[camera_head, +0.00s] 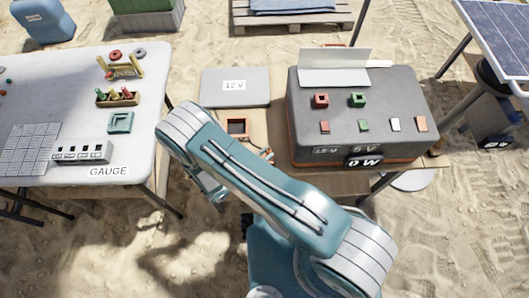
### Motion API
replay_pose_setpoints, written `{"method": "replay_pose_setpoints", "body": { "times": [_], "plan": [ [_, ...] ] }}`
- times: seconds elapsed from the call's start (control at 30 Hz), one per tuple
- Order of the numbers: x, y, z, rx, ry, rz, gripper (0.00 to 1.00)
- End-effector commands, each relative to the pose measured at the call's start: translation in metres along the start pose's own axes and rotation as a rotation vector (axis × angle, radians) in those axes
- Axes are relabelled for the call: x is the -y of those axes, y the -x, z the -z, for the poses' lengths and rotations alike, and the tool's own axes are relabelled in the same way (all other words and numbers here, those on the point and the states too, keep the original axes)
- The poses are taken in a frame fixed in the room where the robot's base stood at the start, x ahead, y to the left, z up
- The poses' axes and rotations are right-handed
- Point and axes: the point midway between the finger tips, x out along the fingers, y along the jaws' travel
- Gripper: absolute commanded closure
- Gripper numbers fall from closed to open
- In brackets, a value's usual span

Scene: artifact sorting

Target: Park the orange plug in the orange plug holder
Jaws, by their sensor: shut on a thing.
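The orange plug holder (237,127), a small orange square frame with a dark recess, lies on the brown table just below the grey 12 V panel. My arm reaches up and left across the view, and its forearm hides most of my gripper.
A grey box (350,148) with red and green sockets, small coloured tiles and a "0 W" display stands at the right. The grey 12 V panel (215,85) lies behind the holder. A white GAUGE table (60,65) with small objects is at the left, across a sandy gap.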

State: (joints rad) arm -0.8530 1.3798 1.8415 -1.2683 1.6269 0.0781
Motion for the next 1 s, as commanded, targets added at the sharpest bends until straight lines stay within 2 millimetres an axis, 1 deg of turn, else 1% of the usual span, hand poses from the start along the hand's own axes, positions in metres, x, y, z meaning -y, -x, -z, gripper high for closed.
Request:
{"method": "replay_pose_setpoints", "body": {
  "times": [0.37,0.4,0.43,0.47,0.83,0.93,1.0],
  "plan": [
    [0.000,0.001,0.008,0.000,-0.001,0.000,1.00],
    [0.000,0.001,0.008,0.000,-0.001,0.000,0.62],
    [0.000,0.001,0.008,0.000,-0.001,0.000,0.48],
    [0.000,0.001,0.008,0.000,-0.001,0.000,0.40],
    [0.000,0.002,0.008,0.000,-0.001,-0.001,0.40],
    [-0.001,0.009,0.008,0.000,-0.002,-0.003,0.40],
    [-0.001,0.019,0.008,0.000,-0.002,-0.005,0.40]
  ]
}}
